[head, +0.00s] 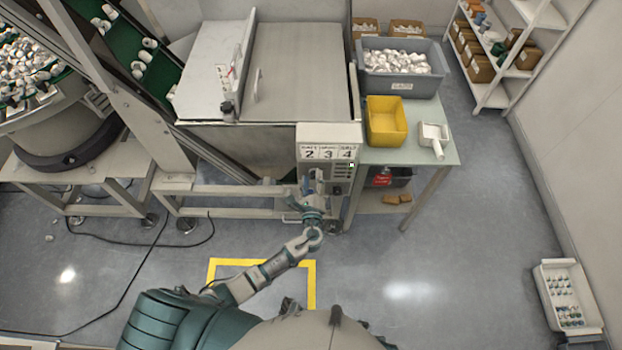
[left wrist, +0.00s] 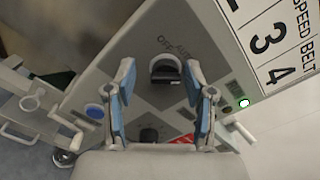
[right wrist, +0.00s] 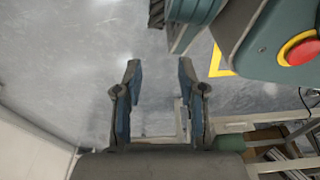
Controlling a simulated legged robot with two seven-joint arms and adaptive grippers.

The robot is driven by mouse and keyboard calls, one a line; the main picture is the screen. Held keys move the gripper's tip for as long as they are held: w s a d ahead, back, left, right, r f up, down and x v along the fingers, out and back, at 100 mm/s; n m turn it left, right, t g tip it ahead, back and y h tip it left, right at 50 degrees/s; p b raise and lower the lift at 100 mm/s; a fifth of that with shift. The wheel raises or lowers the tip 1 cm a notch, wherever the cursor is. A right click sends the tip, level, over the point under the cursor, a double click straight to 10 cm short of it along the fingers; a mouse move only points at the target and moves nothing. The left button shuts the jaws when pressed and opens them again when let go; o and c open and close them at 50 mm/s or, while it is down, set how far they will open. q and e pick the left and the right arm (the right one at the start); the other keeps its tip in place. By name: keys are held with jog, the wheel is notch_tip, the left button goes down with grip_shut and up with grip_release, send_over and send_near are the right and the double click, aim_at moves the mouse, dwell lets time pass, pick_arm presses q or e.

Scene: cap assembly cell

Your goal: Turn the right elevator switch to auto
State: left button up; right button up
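The grey control panel (head: 312,168) is on the front of the machine in the head view. In the left wrist view a black rotary switch (left wrist: 165,70) sits on the panel face (left wrist: 205,25), beside partly readable "OFF" and "AUTO" lettering. My left gripper (left wrist: 160,68) is open, with its blue-padded fingers on either side of this switch and gaps showing. A second dark switch (left wrist: 150,135) lies lower between the fingers. In the head view my left gripper (head: 313,192) is at the panel's lower part. My right gripper (right wrist: 159,64) is open and empty above the floor.
A blue button (left wrist: 95,110) and a lit green indicator (left wrist: 244,103) are on the panel. A table (head: 440,147) right of the panel holds a yellow bin (head: 386,121), a grey bin (head: 402,82) and a white scoop (head: 434,138). Open floor lies in front.

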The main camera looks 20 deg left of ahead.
pick_arm(q)
jog(key=shift+d+r, duration=0.1)
jog(key=shift+d, duration=0.7)
grip_shut()
pick_arm(e)
jog(key=d, duration=0.4)
pick_arm(q)
jog(key=shift+a+n+b, duration=0.2)
jog(key=shift+n+b, duration=1.15)
jog(key=shift+n, duration=0.15)
jog(key=shift+a+n+b, duration=0.15)
jog(key=shift+n+b, duration=1.2)
jog(key=shift+n, duration=0.15)
jog(key=shift+a+n+b, duration=0.2)
jog(key=shift+n+b, duration=1.15)
jog(key=shift+n, duration=0.15)
pick_arm(e)
jog(key=w+a+r, duration=0.1)
jog(key=w+r, duration=0.2)
jog(key=r, duration=0.6)
jog(key=w+a+r, duration=0.1)
jog(key=w+r, duration=0.3)
jog(key=r, duration=0.6)
jog(key=shift+a+t, duration=0.25)
jog(key=shift+t, duration=0.15)
pick_arm(q)
jog(key=shift+f, duration=0.2)
pick_arm(e)
jog(key=shift+d, duration=0.1)
